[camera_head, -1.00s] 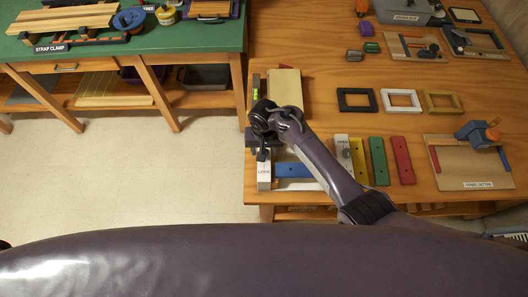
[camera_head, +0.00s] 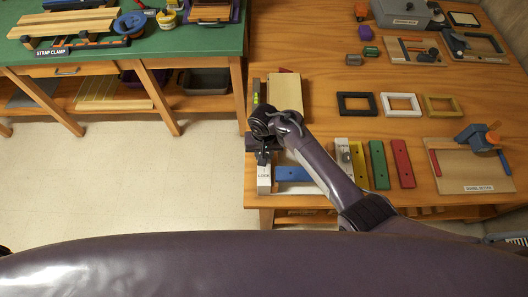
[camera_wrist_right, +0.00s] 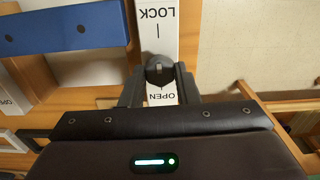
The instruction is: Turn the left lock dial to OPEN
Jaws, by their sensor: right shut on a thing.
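The left lock is a white plate (camera_head: 264,181) at the table's front left corner, marked LOCK at its near end. In the right wrist view the plate (camera_wrist_right: 158,42) shows LOCK at the top and OPEN at the bottom, both upside down, each with a short line. A dark round dial (camera_wrist_right: 158,70) sits between the labels. My right gripper (camera_wrist_right: 158,78) is shut on the dial, one finger on each side; it also shows over the plate in the head view (camera_head: 263,157). Which label the dial points to I cannot tell. My left gripper is out of view.
A blue bar (camera_head: 292,173) lies right of the plate, with a second white plate (camera_head: 342,153) beyond it. Yellow, green (camera_head: 379,164) and red (camera_head: 402,163) bars stand further right. A pale wooden board (camera_head: 284,92) lies behind the gripper. Open floor is to the left.

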